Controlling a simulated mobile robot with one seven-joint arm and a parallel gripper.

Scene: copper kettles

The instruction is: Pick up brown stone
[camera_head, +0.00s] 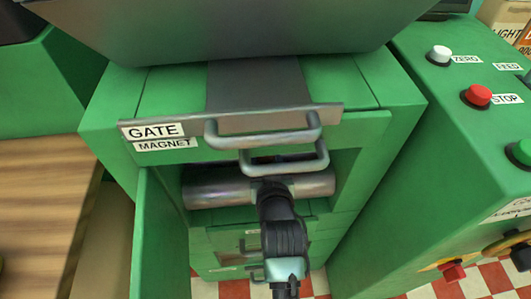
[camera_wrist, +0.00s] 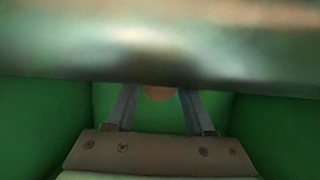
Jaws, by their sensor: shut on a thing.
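The brown stone (camera_wrist: 158,93) shows in the wrist view as a small brown rounded patch between my fingertips. Its upper part is hidden behind a shiny metal cylinder. My gripper (camera_wrist: 157,100) is shut on the stone inside a green machine opening, with both fingers reaching under the cylinder. In the head view my arm enters this opening from the front. There the stone is not visible, and my fingers are hidden by the cylinder and my own wrist.
The metal cylinder (camera_head: 205,192) spans the opening, close above my fingers. Two grey handles (camera_head: 262,139) and a plate labelled "GATE" (camera_head: 154,131) sit above it. Green walls (camera_wrist: 35,120) flank my gripper. A green control cabinet (camera_head: 440,150) with buttons stands at right. A wooden surface (camera_head: 40,200) is at left.

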